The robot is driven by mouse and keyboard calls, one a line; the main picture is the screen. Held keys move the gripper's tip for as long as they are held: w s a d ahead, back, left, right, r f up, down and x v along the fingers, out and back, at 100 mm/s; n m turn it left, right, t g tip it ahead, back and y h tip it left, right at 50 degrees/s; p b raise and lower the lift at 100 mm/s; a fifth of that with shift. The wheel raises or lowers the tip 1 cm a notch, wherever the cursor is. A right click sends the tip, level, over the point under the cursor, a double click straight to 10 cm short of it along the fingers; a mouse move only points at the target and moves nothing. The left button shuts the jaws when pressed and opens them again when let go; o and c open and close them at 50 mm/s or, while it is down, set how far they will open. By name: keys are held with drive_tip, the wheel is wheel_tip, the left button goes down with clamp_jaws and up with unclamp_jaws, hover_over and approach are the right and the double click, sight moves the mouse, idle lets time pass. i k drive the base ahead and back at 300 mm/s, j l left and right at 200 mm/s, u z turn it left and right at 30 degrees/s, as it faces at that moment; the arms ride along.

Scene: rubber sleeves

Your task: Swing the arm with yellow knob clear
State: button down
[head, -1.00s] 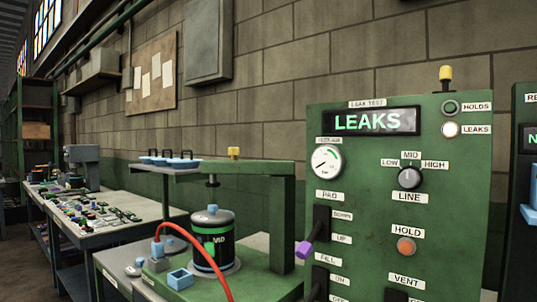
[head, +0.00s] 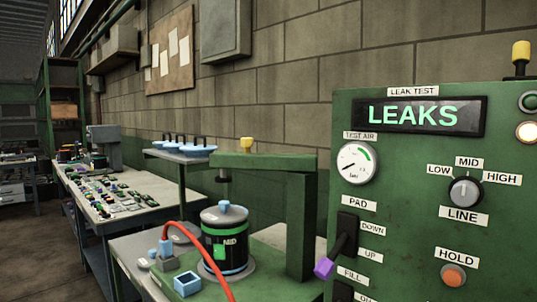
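The green swing arm (head: 275,163) reaches left from the top of a green post (head: 300,225). Its yellow knob (head: 247,145) stands on top of the arm, left of the post. A small dark pad (head: 223,176) hangs under the arm's left end. Below it stands a black canister (head: 228,252) with a green patch, a MID label and a grey lid with a blue knob (head: 225,207). A gap shows between pad and lid, so the arm is over the canister. My gripper is not in view.
A green panel (head: 400,200) stands close at right, its display reading LEAKS. A purple-tipped lever (head: 324,267) sticks out beside the post. A red hose (head: 205,243) curves in front of the canister from a blue plug (head: 166,247). Blue-lidded items stand on a shelf (head: 190,158) behind.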

sight(246, 159)
drive_tip(key=i+j+z, duration=0.25)
drive_tip(key=j, duration=0.3)
drive_tip(key=i+j+z, duration=0.25)
drive_tip(key=i+j, duration=0.15)
drive_tip(key=j, duration=0.25)
drive_tip(key=l, duration=0.35)
drive_tip(key=i+l+u, duration=0.1)
drive_tip(key=l, duration=0.25)
